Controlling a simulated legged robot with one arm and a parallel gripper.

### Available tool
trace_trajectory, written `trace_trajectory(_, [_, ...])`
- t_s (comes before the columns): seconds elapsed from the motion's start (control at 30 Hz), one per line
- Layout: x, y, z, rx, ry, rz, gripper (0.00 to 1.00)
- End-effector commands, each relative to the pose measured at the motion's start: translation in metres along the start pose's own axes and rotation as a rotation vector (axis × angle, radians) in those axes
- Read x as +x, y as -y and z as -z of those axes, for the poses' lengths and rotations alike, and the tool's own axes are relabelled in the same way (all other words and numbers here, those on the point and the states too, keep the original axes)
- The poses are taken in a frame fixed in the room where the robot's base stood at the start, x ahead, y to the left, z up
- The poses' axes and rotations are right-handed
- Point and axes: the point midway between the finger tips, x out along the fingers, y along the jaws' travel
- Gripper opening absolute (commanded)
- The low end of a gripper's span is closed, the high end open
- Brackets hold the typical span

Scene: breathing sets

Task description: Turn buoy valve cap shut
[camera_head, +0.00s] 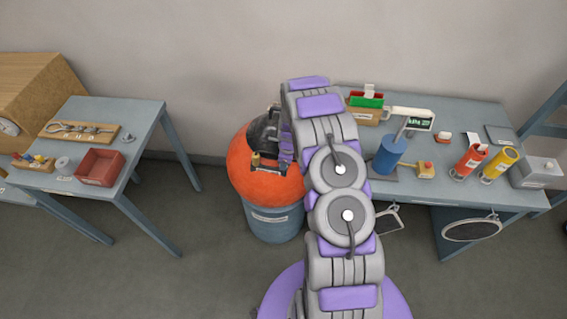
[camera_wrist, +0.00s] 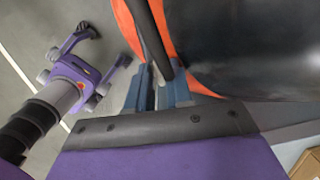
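The orange buoy (camera_head: 262,187) stands between the two tables, on a blue-grey drum-like base (camera_head: 275,222). Dark fittings (camera_head: 262,130) sit on its top, and a small brass-coloured part (camera_head: 256,159), seemingly the valve cap, is at its front. My gripper (camera_head: 286,153) is at the buoy's upper right side, mostly hidden by my arm. In the wrist view, my gripper's two blue fingers (camera_wrist: 160,90) are at a dark bar (camera_wrist: 147,35) by the orange surface (camera_wrist: 128,25). I cannot tell whether they grip it. The cap is not clearly visible in the wrist view.
The left table (camera_head: 140,115) holds a red tray (camera_head: 100,167) and a wooden tool board (camera_head: 80,131). The right table (camera_head: 460,115) holds a blue cylinder (camera_head: 389,155), a red cylinder (camera_head: 469,161) and a yellow cylinder (camera_head: 498,165). Grey floor between the left table and buoy is clear.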

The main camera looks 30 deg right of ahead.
Motion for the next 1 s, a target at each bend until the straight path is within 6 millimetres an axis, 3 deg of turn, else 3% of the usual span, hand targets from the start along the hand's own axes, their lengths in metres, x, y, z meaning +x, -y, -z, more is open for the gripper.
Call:
trace_trajectory(0.17, [-0.023,-0.001,0.000,0.000,0.000,0.000,0.20])
trace_trajectory(0.7, [-0.129,0.002,0.000,0.000,0.000,0.004,0.20])
trace_trajectory(1.0, [-0.164,0.001,0.000,0.000,-0.001,-0.001,0.20])
